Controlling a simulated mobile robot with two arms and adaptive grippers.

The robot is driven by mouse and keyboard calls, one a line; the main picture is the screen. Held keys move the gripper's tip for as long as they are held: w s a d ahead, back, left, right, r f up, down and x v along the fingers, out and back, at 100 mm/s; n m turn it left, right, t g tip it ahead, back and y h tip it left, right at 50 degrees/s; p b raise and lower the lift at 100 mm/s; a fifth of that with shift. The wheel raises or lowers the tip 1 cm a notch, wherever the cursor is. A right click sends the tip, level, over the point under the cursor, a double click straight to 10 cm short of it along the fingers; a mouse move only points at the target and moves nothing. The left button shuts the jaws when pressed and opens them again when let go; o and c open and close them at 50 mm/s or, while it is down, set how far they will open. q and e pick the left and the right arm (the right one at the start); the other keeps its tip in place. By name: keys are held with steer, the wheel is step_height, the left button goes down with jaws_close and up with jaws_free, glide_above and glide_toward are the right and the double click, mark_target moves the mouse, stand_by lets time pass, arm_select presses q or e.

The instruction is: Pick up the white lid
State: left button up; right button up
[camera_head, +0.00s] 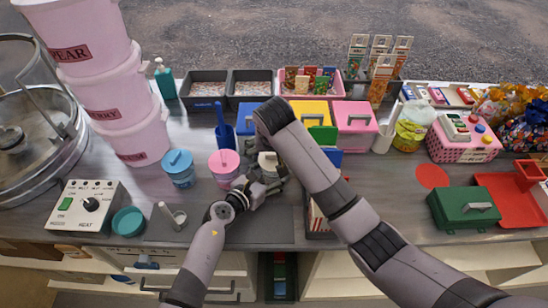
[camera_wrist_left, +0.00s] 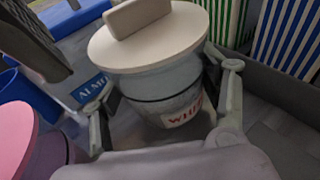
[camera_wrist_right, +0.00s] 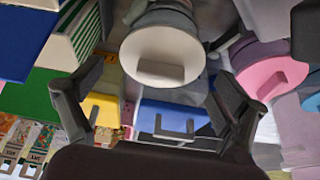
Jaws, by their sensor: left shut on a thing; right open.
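The white lid (camera_head: 268,159) is round with a block handle and sits on a white jar whose label is partly hidden. In the left wrist view the lid (camera_wrist_left: 148,36) rests flat on the jar (camera_wrist_left: 165,92). My left gripper (camera_wrist_left: 165,100) is shut around the jar's body, below the lid. In the right wrist view the lid (camera_wrist_right: 163,57) faces the camera, its handle towards me. My right gripper (camera_wrist_right: 155,80) is open, its fingers spread either side of the lid and apart from it. In the head view my right arm hides part of this area.
A pink-lidded tub (camera_head: 223,163) and a blue-lidded tub (camera_head: 180,167) stand left of the jar. Blue, yellow (camera_head: 310,112) and pink (camera_head: 356,117) boxes stand behind. Striped cartons (camera_wrist_left: 285,35) are close to the jar. A green box (camera_head: 462,209) is at the right.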

mark_target(274, 155)
arm_select(q)
steer(key=shift+w+r, duration=0.1)
steer(key=shift+r, duration=0.1)
arm_select(e)
steer(key=c, duration=0.9)
arm_select(q)
steer(key=shift+a, duration=0.1)
steer(key=shift+c, duration=0.7)
arm_select(e)
steer(key=shift+w+d, duration=0.1)
steer(key=shift+d, duration=0.15)
steer(key=c, duration=0.4)
arm_select(q)
steer(key=shift+w, duration=0.1)
steer(key=shift+a, duration=0.1)
arm_select(e)
steer(key=shift+r, duration=0.35)
steer(key=shift+c, duration=0.5)
arm_select(q)
steer(key=shift+d, duration=0.25)
arm_select(e)
steer(key=r, duration=1.1)
steer(key=shift+a+r, duration=0.15)
steer(key=shift+a, duration=0.1)
steer(key=c, duration=0.5)
steer(key=shift+r, duration=1.55)
arm_select(q)
steer(key=shift+f, duration=0.4)
arm_select(e)
steer(key=shift+f, duration=0.3)
